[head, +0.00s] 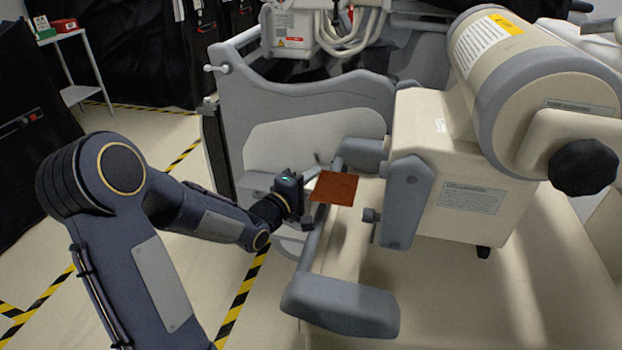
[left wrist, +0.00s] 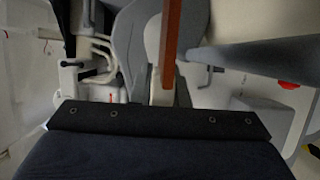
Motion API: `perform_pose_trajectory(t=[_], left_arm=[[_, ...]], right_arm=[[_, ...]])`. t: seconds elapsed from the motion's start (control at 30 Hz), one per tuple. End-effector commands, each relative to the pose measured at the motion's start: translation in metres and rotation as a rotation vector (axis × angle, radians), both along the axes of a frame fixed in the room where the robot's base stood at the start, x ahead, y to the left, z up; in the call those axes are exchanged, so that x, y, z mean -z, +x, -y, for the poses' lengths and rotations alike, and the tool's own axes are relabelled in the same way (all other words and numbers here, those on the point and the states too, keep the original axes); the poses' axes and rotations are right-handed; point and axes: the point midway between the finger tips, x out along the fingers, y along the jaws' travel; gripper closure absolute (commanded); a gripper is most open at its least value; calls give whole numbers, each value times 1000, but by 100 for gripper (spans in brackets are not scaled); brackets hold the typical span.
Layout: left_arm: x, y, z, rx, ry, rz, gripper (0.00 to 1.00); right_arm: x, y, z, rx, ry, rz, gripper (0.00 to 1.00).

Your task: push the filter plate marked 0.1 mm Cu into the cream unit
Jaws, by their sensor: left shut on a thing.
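The filter plate (head: 335,188) is a flat copper-coloured square in the head view; I cannot read a marking on it. My left gripper (head: 311,196) is shut on its left edge and holds it out to the right, above the grey rail. In the left wrist view the plate (left wrist: 171,40) shows edge-on as a narrow orange-brown strip. The cream unit (head: 465,190) stands to the right, with a grey bracket (head: 405,200) on its near left side. The plate is apart from the unit, with a gap between them. My right gripper is not in view.
A large cream cylinder (head: 530,85) with a black knob (head: 583,167) sits on top of the unit. A grey padded bar (head: 340,305) lies in front, below the plate. A grey side panel (head: 300,110) rises behind my left gripper. A white side table (head: 70,60) stands far left.

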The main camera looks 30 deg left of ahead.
Motion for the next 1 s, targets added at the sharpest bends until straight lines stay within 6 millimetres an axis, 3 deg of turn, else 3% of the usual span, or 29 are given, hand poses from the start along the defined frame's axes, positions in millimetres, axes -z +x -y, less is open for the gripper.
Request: perform_pose_trajectory(t=[0.5,1.0], left_arm=[[1,12,45,3,1,2,100],[0,14,54,1,1,0,100]], right_arm=[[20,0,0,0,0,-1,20],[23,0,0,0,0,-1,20]])
